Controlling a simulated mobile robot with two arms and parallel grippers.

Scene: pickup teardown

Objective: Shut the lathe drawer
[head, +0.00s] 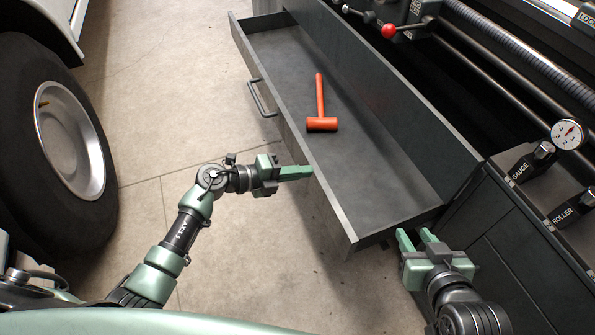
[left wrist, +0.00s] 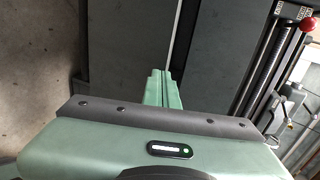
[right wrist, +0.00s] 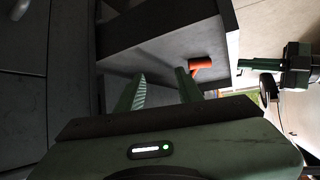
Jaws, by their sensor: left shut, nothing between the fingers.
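The lathe drawer (head: 405,170) is a long dark grey drawer, pulled well out of the lathe cabinet. Its front panel faces left and carries a bar handle (head: 262,98). An orange mallet (head: 321,123) lies inside it. My left gripper (head: 312,172) is shut and empty, its tips close to the outer face of the drawer front, nearer than the handle; I cannot tell whether they touch. In the left wrist view the shut fingers (left wrist: 160,75) point at the drawer. My right gripper (head: 417,238) is open and empty, just off the drawer's near end; the right wrist view shows its spread fingers (right wrist: 160,88).
The lathe cabinet (head: 500,235) stands at the right, with gauge and roller holders (head: 535,160) on top and a red-knobbed lever (head: 388,31) farther back. A vehicle wheel (head: 65,145) stands at the left. The concrete floor (head: 175,110) between wheel and drawer is clear.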

